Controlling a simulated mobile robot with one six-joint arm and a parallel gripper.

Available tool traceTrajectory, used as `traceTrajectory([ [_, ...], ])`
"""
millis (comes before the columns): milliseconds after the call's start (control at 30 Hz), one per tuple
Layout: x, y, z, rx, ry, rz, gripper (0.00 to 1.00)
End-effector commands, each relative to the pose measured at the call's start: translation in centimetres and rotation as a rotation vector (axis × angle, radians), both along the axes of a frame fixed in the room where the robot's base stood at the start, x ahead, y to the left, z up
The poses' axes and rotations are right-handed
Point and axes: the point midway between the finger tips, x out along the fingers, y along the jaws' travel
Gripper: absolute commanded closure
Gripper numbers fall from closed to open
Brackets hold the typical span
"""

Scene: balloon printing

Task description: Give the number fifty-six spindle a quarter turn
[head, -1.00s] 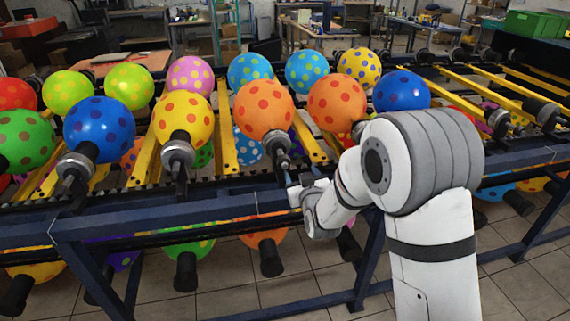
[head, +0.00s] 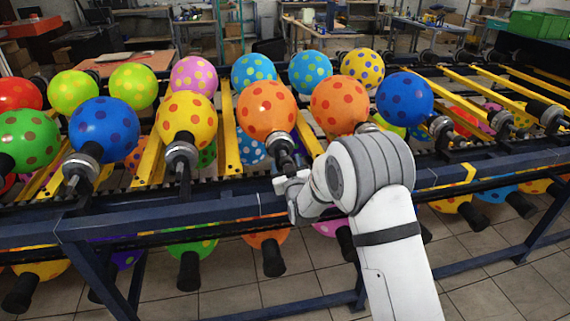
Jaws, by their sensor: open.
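Several spindles carry dotted balloons along the rack's front edge; I cannot read any number on them, so I cannot tell which is fifty-six. My gripper (head: 290,182) is at the front rail, just below the spindle (head: 283,146) of an orange balloon with darker dots (head: 266,108). The jaws are small here and partly hidden by my wrist; they are open, and I cannot tell whether they touch the spindle's end. Another orange balloon (head: 339,104) is just to the right, its spindle mostly hidden behind my arm.
A yellow balloon's spindle (head: 182,158) and a blue balloon's spindle (head: 84,165) stand to the left. A blue balloon (head: 405,98) with its spindle (head: 442,129) is to the right. The dark blue rail (head: 130,222) runs across the front. More balloons hang below.

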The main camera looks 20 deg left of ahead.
Motion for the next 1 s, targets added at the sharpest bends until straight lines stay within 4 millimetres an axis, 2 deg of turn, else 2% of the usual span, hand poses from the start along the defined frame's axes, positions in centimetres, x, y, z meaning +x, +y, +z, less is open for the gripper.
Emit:
traceTrajectory([
  [133, 0.00, -0.04, -0.01, 0.000, 0.000, 0.000, 0.39],
  [667, -0.01, -0.07, -0.02, -0.001, 0.001, 0.000, 0.82],
  [700, -0.06, 0.76, -0.03, 0.001, 0.001, 0.002, 0.83],
  [1000, -0.06, -0.02, -0.38, 0.038, 0.024, 0.002, 0.83],
])
